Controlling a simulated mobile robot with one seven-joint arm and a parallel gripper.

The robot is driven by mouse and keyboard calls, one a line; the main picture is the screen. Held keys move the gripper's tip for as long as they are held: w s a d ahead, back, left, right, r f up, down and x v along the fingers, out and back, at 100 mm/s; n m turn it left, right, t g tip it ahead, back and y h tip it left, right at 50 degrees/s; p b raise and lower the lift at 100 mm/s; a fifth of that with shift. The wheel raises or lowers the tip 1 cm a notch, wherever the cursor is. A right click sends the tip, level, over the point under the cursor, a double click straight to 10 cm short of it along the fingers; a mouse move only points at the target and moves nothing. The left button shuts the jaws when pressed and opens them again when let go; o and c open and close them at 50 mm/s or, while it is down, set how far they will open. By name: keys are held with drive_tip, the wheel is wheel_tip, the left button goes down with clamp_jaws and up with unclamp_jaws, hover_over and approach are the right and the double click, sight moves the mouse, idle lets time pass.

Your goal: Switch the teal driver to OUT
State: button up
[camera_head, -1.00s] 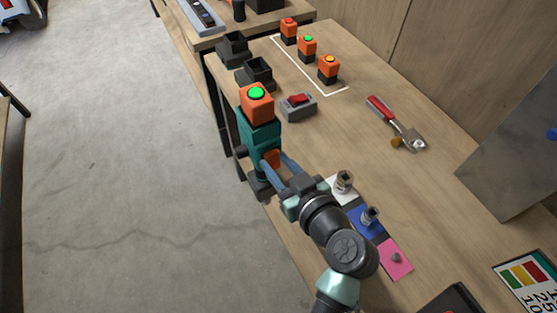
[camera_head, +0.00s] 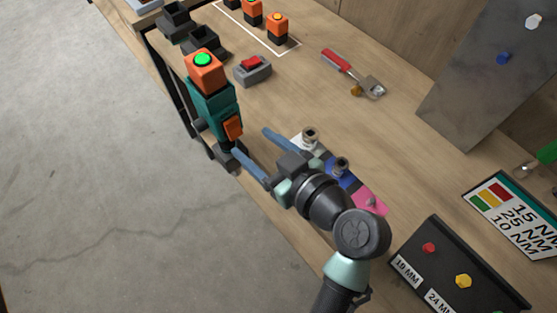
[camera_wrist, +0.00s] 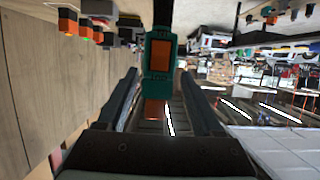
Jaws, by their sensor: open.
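The teal driver (camera_head: 213,104) stands upright at the table's left edge in the head view, with an orange battery with a green light (camera_head: 203,62) on top. An orange part (camera_head: 232,127) shows on its side facing my gripper. In the wrist view the teal driver (camera_wrist: 161,37) appears ahead, with an orange panel (camera_wrist: 160,55) in its teal frame. Its labels are too small to read. My gripper (camera_head: 257,157) is open, its two blue fingers apart and just short of the driver.
A grey box with a red switch (camera_head: 252,69) stands behind the driver. Black holders (camera_head: 203,40) and orange batteries (camera_head: 277,27) stand farther back. Sockets on white, blue and pink pads (camera_head: 340,172) lie close to my gripper. A red-handled wrench (camera_head: 352,72) lies on the table.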

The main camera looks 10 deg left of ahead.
drive_tip(key=v, duration=0.6)
drive_tip(key=shift+s+d+b, duration=0.25)
drive_tip(key=shift+d+b, duration=0.05)
drive_tip(key=shift+b, duration=0.15)
drive_tip(key=shift+r, duration=0.1)
